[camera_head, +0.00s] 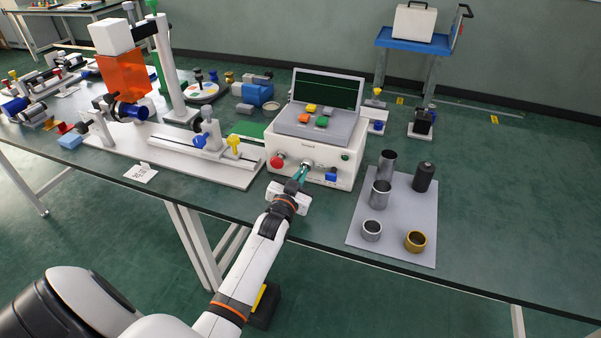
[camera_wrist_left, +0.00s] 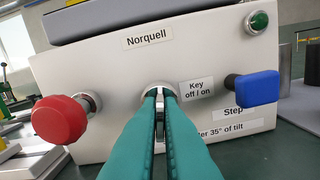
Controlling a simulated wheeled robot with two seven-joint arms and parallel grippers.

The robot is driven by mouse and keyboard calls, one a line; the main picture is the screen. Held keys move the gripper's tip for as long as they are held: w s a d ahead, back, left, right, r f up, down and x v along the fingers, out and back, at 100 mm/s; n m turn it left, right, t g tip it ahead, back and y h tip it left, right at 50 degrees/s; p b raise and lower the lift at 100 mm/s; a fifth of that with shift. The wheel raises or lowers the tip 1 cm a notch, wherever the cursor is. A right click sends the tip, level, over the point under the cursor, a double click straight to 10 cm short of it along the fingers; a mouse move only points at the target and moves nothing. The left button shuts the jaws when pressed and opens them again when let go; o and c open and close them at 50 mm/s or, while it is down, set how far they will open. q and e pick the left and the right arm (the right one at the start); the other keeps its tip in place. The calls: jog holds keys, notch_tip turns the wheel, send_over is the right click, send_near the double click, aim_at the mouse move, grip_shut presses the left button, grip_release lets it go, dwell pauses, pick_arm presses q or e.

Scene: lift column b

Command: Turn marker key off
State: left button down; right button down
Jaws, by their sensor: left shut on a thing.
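The white control box (camera_head: 338,160) labelled "Norquell" stands near the front edge of the bench. In the left wrist view, the key switch (camera_wrist_left: 160,88) is in the middle of its front panel, beside a label (camera_wrist_left: 200,88) reading "Key off / on". My left gripper (camera_head: 302,172) is at the panel; its teal fingers (camera_wrist_left: 160,115) are shut on the thin metal key (camera_wrist_left: 160,112), which looks upright between them. The fingers hide much of the key. My right gripper is not in view.
A red knob (camera_wrist_left: 62,119) is left of the key and a blue handle (camera_wrist_left: 256,88) is right of it. A green button (camera_wrist_left: 258,21) is above the handle. A grey mat (camera_head: 401,243) with several cylinders lies to the right. An optical rail (camera_head: 190,146) stands left.

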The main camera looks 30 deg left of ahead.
pick_arm(q)
jog(key=shift+n+p, duration=0.4)
jog(key=shift+n, duration=0.8)
jog(key=c, duration=1.6)
grip_release()
jog(key=v, duration=1.2)
jog(key=shift+f, duration=0.1)
